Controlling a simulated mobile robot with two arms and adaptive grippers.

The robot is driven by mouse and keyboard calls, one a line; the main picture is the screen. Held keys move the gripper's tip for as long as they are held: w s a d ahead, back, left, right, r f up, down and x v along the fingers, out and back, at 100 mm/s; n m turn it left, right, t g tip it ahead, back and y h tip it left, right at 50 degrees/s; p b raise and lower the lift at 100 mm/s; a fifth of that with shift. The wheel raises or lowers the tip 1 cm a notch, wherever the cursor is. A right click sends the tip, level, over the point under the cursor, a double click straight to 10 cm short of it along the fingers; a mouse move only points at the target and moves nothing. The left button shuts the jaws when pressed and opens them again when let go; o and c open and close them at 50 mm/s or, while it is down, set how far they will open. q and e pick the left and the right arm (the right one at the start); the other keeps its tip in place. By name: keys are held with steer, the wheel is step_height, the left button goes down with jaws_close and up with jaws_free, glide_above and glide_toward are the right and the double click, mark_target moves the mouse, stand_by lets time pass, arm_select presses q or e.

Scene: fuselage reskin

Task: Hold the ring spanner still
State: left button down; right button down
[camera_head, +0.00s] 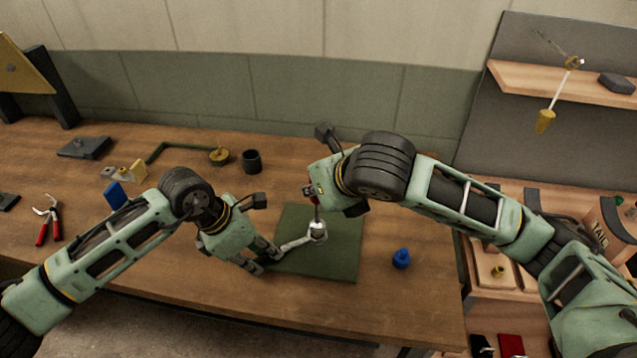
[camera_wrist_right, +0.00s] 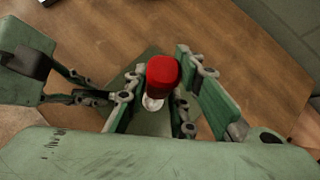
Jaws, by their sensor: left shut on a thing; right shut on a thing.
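The silver ring spanner (camera_head: 295,243) lies low over the green mat (camera_head: 340,262). My left gripper (camera_head: 268,256) is shut on its near-left end. Its other end meets a shiny silver part (camera_head: 317,231) on the mat; I cannot tell whether the ring is fully around it. My right gripper (camera_head: 315,192) is above that part, shut on a red-handled tool (camera_head: 311,190) whose shaft points down at it. In the right wrist view the red handle (camera_wrist_right: 162,75) stands between the fingers, and the silver part (camera_wrist_right: 152,103) shows just below. The handle hides most of the shaft.
A blue knob-shaped piece (camera_head: 401,259) stands right of the mat. A dark cup (camera_head: 252,161), a blue block (camera_head: 115,195) and red-handled pliers (camera_head: 48,221) are on the wooden bench (camera_head: 190,285). A wooden box marked TAIL (camera_head: 606,229) is at the right. The bench front is clear.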

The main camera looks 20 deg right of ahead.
steer(key=shift+f, duration=0.45)
steer(key=shift+a+m+h, duration=0.25)
steer(key=shift+m+h, duration=0.55)
steer(key=shift+m, duration=0.3)
steer(key=m+h, duration=0.2)
steer(key=m, duration=0.1)
steer(key=shift+a, duration=0.1)
steer(key=shift+w+r+m+g+h, duration=0.15)
steer(key=shift+m+g+h, duration=0.15)
steer(key=shift+m+h, duration=0.75)
steer(key=m+g+h, duration=0.1)
steer(key=m, duration=0.2)
steer(key=shift+h, duration=0.35)
steer(key=shift+m+g+h, duration=0.6)
steer(key=shift+m+g, duration=0.1)
steer(key=shift+m, duration=0.55)
steer(key=shift+d+n, duration=0.2)
steer(key=shift+n, duration=0.1)
steer(key=shift+t, duration=0.3)
